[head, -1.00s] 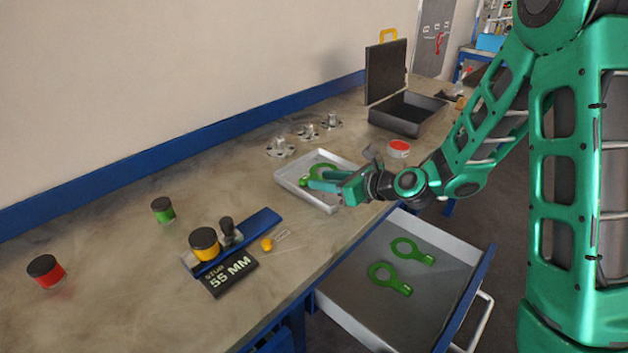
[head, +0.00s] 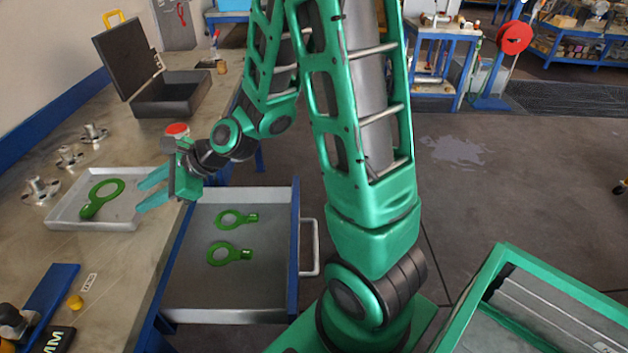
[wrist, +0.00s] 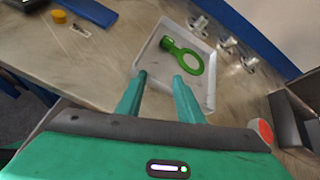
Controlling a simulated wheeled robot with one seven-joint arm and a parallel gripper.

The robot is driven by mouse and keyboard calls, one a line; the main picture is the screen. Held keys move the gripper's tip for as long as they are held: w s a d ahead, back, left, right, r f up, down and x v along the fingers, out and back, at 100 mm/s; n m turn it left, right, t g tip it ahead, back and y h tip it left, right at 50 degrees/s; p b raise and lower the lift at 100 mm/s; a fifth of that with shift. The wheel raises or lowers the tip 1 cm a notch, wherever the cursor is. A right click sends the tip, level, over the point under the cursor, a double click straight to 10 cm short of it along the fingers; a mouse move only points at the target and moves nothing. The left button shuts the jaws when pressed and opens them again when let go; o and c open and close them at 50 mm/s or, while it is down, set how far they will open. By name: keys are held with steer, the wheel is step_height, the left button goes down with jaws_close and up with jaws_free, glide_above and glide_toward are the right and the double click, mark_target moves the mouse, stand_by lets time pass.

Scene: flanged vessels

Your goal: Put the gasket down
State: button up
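A green ring gasket with a tab (head: 101,198) lies in the white tray (head: 122,222) on the bench; in the wrist view the gasket (wrist: 184,55) lies flat inside the tray (wrist: 209,98), ahead of the fingertips. My gripper (head: 146,192) is at the tray's right side, its fingers apart with nothing between them. In the wrist view my gripper (wrist: 160,76) is also open and empty, clear of the gasket. Two more green gaskets, one nearer the back (head: 235,218) and one nearer the front (head: 229,254), lie in the open drawer (head: 205,295).
Several metal flanged stubs (head: 68,156) stand behind the tray. An open black case (head: 172,95) and a red-topped can (head: 177,130) are farther along the bench. A blue stand (head: 48,297) and a yellow knob (head: 75,302) are at front left. The open drawer juts out below the bench.

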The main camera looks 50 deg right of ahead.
steer(key=s+d+r+n+g+h, duration=0.1)
steer(key=s+d+n+g+h, duration=0.25)
steer(key=s+d+n, duration=0.55)
steer(key=s+d+n+g+h, duration=0.2)
steer(key=s+d+n+h, duration=0.2)
steer(key=s+d, duration=0.85)
steer(key=s+d+r+n+g, duration=0.2)
steer(key=s+d, duration=0.4)
steer(key=s, duration=0.3)
steer(key=shift+s+d+r+n+h, duration=0.25)
steer(key=shift+r+n+h, duration=0.1)
steer(key=shift+r+n, duration=0.2)
steer(key=shift+g, duration=0.25)
